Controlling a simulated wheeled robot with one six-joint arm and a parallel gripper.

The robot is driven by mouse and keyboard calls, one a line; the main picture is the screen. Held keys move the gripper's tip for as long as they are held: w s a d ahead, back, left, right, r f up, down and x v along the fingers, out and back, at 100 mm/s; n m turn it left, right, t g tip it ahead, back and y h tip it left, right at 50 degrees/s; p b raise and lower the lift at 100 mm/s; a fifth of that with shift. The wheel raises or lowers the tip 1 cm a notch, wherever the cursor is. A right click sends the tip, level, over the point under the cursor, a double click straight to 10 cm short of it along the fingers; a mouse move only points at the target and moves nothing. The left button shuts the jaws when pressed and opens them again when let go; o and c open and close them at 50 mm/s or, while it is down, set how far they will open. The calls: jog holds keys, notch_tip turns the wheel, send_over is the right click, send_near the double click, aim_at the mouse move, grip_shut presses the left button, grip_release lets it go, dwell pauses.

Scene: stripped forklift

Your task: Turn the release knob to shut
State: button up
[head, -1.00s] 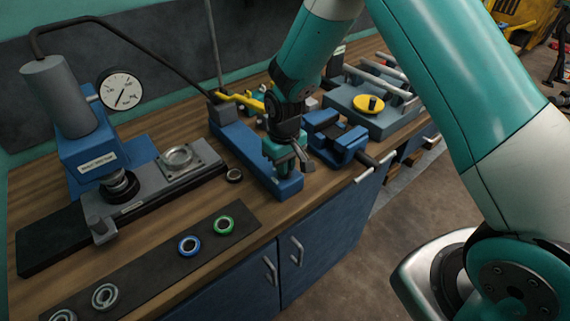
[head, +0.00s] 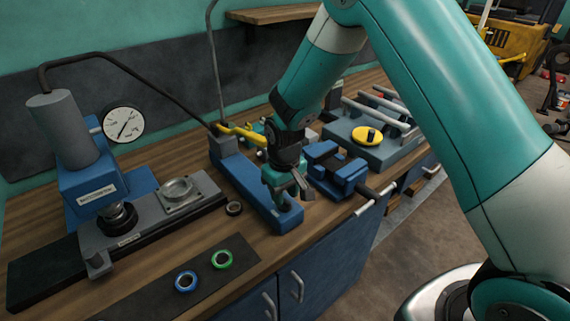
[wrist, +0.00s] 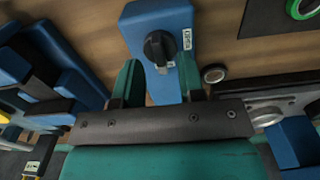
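The release knob (wrist: 159,47) is a black round knob with a raised grip bar, on the end of a blue pump body (wrist: 180,15). In the wrist view its bar runs roughly up and down, tilted slightly. A white label is beside it on the right and a smaller one is below it. My gripper (wrist: 158,68) is open and empty, with a teal finger on either side below the knob, apart from it. In the head view my gripper (head: 289,188) hangs over the near end of the pump body (head: 243,181), and the knob is mostly hidden there.
A blue vise (head: 335,168) stands close on the right. A press with a gauge (head: 124,124) is on the left. A small dark ring (head: 234,208) lies beside the pump. A green ring (head: 221,259) and blue ring lie in front.

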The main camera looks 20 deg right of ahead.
aim_at(285, 199)
notch_tip(285, 199, up, 16)
jog(key=b, duration=0.2)
dwell(0.4)
